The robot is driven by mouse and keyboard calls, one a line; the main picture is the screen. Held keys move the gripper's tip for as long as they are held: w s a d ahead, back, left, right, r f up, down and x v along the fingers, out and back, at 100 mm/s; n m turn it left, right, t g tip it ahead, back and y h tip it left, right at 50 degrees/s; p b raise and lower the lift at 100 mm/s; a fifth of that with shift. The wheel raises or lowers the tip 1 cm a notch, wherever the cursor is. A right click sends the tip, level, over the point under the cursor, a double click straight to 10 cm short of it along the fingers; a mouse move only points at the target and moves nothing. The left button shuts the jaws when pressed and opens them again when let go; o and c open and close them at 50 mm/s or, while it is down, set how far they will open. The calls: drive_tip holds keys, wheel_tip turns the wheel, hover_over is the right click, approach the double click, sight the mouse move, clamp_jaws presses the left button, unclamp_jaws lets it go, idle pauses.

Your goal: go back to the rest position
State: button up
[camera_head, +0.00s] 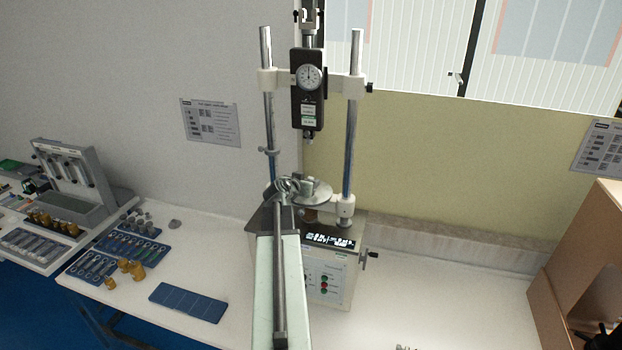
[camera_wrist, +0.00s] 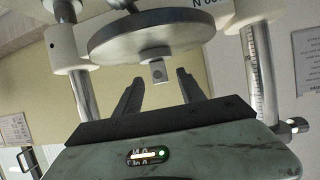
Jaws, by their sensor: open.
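The hardness tester (camera_head: 312,90), with a dial gauge and two chrome columns, stands on the bench in the head view. My gripper (camera_head: 287,186) is at the tester's round metal plate (camera_head: 312,192), at the end of my outstretched arm. In the wrist view my gripper (camera_wrist: 158,84) is open, its two dark fingers apart. A small square metal piece (camera_wrist: 158,71) shows just beyond the gap between the fingertips, against the round plate (camera_wrist: 150,30). I cannot tell whether the fingers touch anything.
A blue tray (camera_head: 188,302) lies flat on the white bench (camera_head: 440,300). Several brass pieces (camera_head: 130,268) and blue racks (camera_head: 130,240) are at the left. The bench between tester and box is mostly clear.

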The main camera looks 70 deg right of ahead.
drive_tip(key=v, duration=0.3)
drive_tip(key=shift+a+r+p, duration=0.15)
drive_tip(key=shift+a+p, duration=0.2)
drive_tip(key=shift+p, duration=0.05)
drive_tip(key=shift+d, duration=0.1)
drive_tip(key=shift+w, duration=0.1)
